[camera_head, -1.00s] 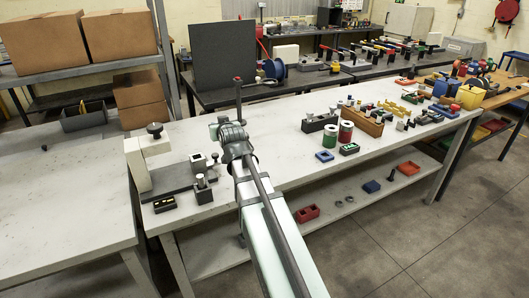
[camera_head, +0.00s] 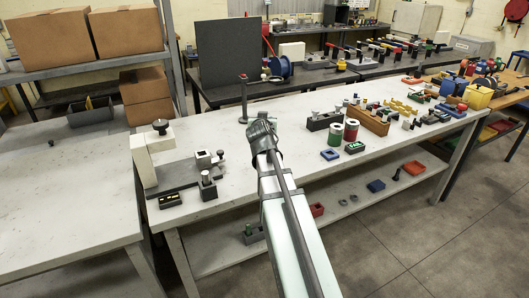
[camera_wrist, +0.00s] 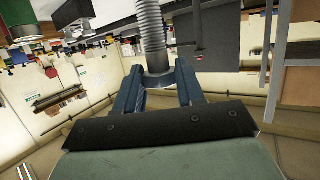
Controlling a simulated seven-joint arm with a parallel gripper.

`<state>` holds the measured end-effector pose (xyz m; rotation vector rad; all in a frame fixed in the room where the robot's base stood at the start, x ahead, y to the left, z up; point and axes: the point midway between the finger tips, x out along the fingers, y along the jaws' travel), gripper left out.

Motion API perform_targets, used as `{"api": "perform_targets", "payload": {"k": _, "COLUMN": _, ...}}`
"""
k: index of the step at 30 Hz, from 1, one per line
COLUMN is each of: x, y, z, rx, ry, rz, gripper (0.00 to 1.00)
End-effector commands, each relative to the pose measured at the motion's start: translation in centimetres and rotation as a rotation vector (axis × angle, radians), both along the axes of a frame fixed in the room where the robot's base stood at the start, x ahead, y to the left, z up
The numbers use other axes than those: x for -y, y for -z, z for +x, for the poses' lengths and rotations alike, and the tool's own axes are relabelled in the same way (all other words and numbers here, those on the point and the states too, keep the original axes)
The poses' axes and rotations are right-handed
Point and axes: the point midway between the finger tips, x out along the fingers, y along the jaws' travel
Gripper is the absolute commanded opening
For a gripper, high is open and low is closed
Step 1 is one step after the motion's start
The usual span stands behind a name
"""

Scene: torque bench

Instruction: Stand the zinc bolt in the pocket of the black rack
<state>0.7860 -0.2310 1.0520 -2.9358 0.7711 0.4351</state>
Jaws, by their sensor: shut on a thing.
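The zinc bolt (camera_wrist: 152,28) is a silver threaded shaft, held in my gripper (camera_wrist: 158,82) between its two blue-grey fingers in the wrist view. Its shaft extends up out of that picture, and its far end is cut off. In the head view the dark wrist of my arm (camera_head: 262,138) hides the fingers and bolt, above the white bench. A dark block with silver pieces standing in it, which looks like the black rack (camera_head: 322,124), stands to the right of my wrist. I cannot see an empty pocket in it clearly.
A thin post with a red top (camera_head: 243,98) stands beyond my wrist. A white-and-grey fixture with a black knob (camera_head: 160,150) and a small dark block (camera_head: 208,190) are to the left. Red and green cylinders (camera_head: 351,131) stand right of the rack. Bare bench lies between.

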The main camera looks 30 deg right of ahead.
Motion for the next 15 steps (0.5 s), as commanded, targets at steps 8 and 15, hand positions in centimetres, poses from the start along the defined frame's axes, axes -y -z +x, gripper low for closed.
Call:
{"api": "perform_targets", "payload": {"k": 8, "x": 0.0, "y": 2.9, "z": -0.1, "rx": -0.003, "ry": 0.009, "rz": 0.000, "gripper": 0.00}}
{"api": "perform_targets", "payload": {"k": 15, "x": 0.0, "y": 5.4, "z": 0.0, "rx": -0.001, "ry": 0.009, "rz": -0.002, "gripper": 0.00}}
